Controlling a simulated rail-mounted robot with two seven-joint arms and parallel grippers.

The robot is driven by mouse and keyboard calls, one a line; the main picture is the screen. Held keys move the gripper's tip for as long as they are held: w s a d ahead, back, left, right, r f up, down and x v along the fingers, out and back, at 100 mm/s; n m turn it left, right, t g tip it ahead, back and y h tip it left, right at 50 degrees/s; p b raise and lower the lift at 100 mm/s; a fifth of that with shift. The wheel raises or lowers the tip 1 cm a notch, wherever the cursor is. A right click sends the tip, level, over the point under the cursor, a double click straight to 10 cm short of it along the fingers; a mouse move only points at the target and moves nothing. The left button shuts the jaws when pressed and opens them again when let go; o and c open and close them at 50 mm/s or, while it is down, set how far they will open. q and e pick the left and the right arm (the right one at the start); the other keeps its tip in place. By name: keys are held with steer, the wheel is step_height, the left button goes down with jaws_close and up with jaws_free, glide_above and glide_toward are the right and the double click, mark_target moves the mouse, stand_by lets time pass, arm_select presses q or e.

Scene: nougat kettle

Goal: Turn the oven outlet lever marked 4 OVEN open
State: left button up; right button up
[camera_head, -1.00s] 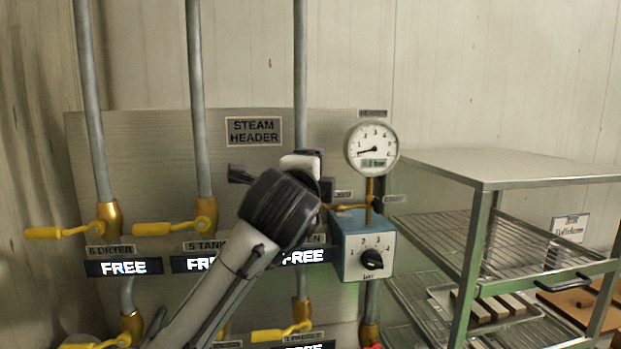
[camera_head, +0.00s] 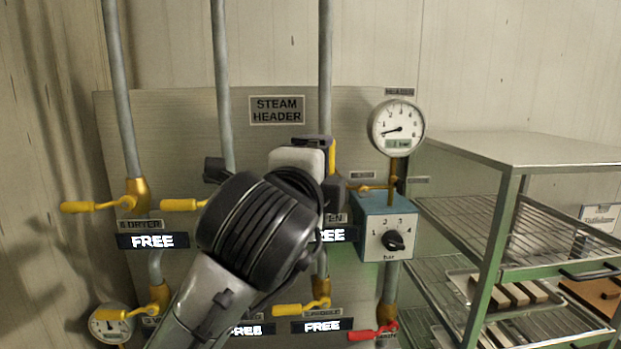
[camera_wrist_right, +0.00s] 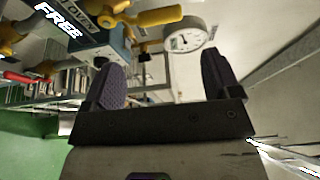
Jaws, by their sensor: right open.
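The 4 OVEN label is mostly hidden in the head view, with its end (camera_head: 335,217) showing beside my wrist; its OVEN text (camera_wrist_right: 78,22) shows in the right wrist view. The yellow lever (camera_wrist_right: 158,18) beside it lies past my open right fingertips, not between them. Its handle points away from the FREE plate and seems to run along the pipe. A yellow strip (camera_head: 332,158) beside my gripper in the head view looks like this handle. My right gripper (camera_wrist_right: 164,75) is open and empty; my own wrist hides its fingers in the head view. My left gripper is out of view.
A round pressure gauge (camera_head: 396,127) and a blue regulator box (camera_head: 387,228) stand close right of my gripper. Other yellow levers (camera_head: 92,207) point left across their pipes. A red lever (camera_head: 373,332) is low down. A metal rack (camera_head: 508,215) stands at right.

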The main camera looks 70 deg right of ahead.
steer(key=a, duration=0.2)
steer(key=shift+a, duration=0.3)
stand_by(0.6)
